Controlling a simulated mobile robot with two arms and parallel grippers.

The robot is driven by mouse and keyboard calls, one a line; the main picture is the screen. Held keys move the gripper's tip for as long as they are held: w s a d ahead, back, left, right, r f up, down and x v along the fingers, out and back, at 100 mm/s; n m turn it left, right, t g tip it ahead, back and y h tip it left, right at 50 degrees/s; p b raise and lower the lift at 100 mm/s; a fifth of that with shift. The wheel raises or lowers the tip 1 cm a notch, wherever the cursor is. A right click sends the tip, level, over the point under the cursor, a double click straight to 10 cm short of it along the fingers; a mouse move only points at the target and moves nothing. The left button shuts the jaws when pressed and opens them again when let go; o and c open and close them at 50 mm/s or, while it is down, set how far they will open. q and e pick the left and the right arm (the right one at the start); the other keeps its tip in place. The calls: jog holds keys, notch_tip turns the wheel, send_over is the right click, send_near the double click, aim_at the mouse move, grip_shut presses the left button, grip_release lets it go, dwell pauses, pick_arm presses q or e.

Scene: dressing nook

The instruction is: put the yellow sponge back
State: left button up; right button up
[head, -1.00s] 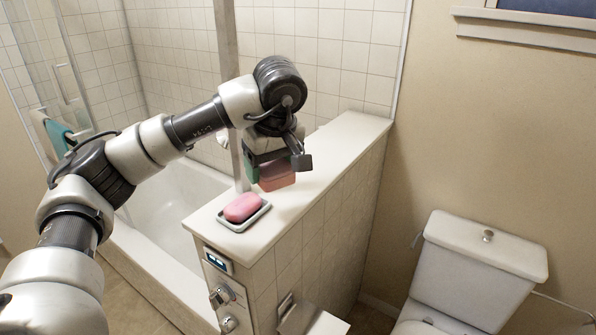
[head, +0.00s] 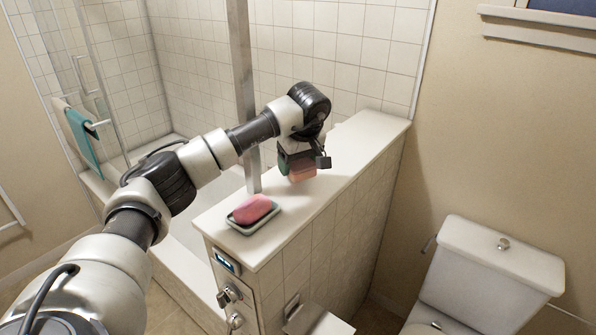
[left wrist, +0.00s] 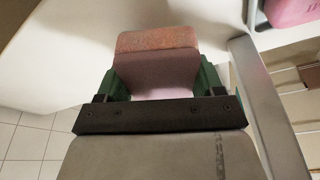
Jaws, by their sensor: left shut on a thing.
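My left gripper (head: 300,165) is shut on a block-shaped sponge (head: 302,174), which looks salmon-pink and orange, not yellow. The gripper and sponge are over the top of the tiled half wall (head: 340,152), past the soap dish. In the left wrist view the sponge (left wrist: 157,62) sits between the green fingers (left wrist: 160,80), orange on one face and mauve-pink on another. I cannot tell for sure whether it touches the ledge below. No yellow sponge shows. My right gripper is out of view.
A pink soap (head: 253,208) lies in a small grey dish (head: 270,221) on the near end of the ledge. A metal post (head: 243,90) stands beside the ledge. A toilet (head: 490,265) is at the right. The ledge beyond the gripper looks mostly clear.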

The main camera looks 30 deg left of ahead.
aim_at(298, 185)
pick_arm(q)
notch_tip(298, 185, down, 3)
jog(key=shift+s+f+p, duration=0.1)
jog(key=shift+f+p, duration=0.1)
jog(key=shift+p, duration=0.5)
jog(key=shift+f, duration=0.15)
jog(key=shift+f, duration=0.1)
jog(key=o, duration=1)
